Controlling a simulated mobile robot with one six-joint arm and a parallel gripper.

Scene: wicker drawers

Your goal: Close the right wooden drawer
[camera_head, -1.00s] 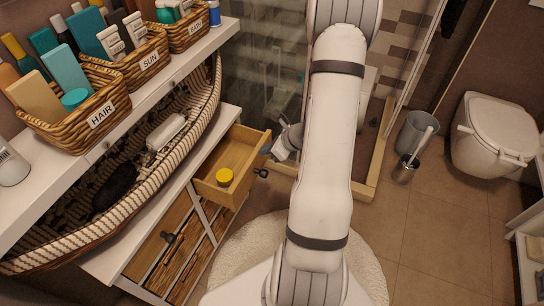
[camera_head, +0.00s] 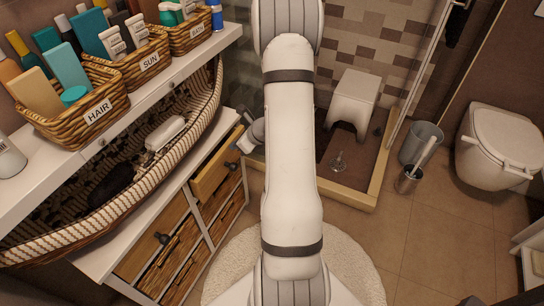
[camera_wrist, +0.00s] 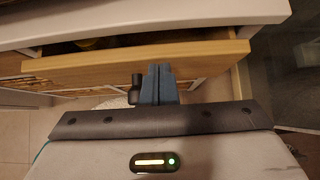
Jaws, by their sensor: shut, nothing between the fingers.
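The right wooden drawer (camera_head: 214,170) is in the upper row of the white cabinet and stands slightly open. The wrist view shows its front (camera_wrist: 90,68) with a dark gap above it, and part of the interior is visible. Its dark round knob (camera_wrist: 135,92) is beside my fingers. My gripper (camera_wrist: 158,82) is shut and empty, with its fingertips at the drawer front, just right of the knob. I cannot tell for certain whether they touch. In the head view my gripper (camera_head: 241,147) is at the drawer's right end, partly hidden by my arm.
The left wooden drawer (camera_head: 150,240) is shut, with wicker drawers (camera_head: 185,271) below. A long woven basket (camera_head: 190,125) lies on the cabinet top under a shelf with labelled baskets (camera_head: 95,110). A round rug (camera_head: 340,262) covers the floor in front. The shower edge (camera_head: 345,195) is to the right.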

